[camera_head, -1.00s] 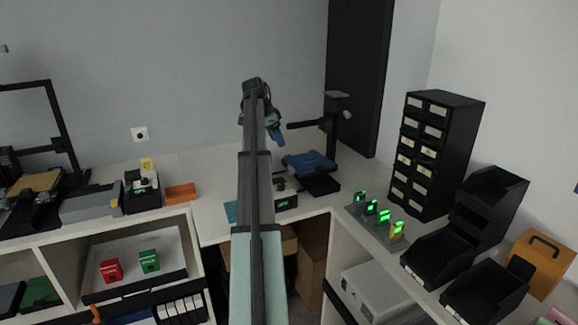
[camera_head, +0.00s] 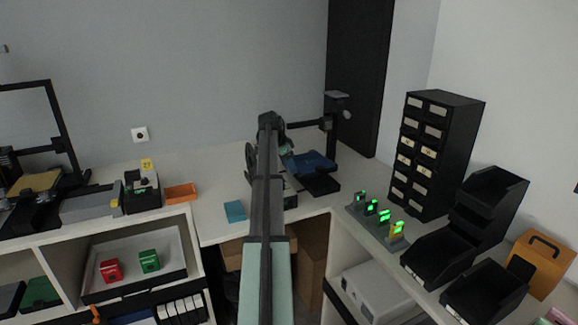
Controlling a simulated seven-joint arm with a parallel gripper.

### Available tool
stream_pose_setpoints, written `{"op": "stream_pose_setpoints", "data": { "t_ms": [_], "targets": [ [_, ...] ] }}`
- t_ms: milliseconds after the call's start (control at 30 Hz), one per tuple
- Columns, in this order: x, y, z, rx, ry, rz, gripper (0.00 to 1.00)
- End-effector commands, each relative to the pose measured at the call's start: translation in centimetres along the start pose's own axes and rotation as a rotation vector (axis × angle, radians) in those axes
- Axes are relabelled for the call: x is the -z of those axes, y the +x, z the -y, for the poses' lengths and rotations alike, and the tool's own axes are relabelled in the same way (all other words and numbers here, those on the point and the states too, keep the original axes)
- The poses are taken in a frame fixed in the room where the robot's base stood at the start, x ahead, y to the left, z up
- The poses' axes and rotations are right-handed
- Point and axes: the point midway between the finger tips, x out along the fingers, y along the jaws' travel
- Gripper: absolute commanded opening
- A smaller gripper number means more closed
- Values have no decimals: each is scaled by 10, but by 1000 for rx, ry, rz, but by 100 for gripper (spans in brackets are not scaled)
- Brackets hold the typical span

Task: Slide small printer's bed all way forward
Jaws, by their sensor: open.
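The small printer stands in the back corner of the counter. Its black upright (camera_head: 331,135) carries a side arm reaching left, and its blue bed (camera_head: 314,162) sits over a black base (camera_head: 322,185). My gripper (camera_head: 287,152) is at the left end of the bed, seen small and from behind. My own arm covers much of it and the counter just left of the bed. The fingers show no object between them. I cannot tell whether they touch the bed.
A larger printer with a tan bed (camera_head: 36,182) stands at left. A cyan block (camera_head: 235,211) and an orange tray (camera_head: 181,192) lie on the counter. Small green-lit displays (camera_head: 377,213), a black drawer tower (camera_head: 433,150) and black bins (camera_head: 485,291) stand at right.

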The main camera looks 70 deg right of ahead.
Motion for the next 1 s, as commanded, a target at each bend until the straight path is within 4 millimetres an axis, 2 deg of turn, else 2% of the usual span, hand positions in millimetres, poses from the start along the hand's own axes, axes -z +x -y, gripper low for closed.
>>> {"op": "stream_pose_setpoints", "data": {
  "t_ms": [367, 900, 1000],
  "targets": [
    [0, 4, 0, 0, 0, 0, 57],
    [0, 4, 0, 0, 0, 0, 7],
    [0, 4, 0, 0, 0, 0, 0]
  ]
}}
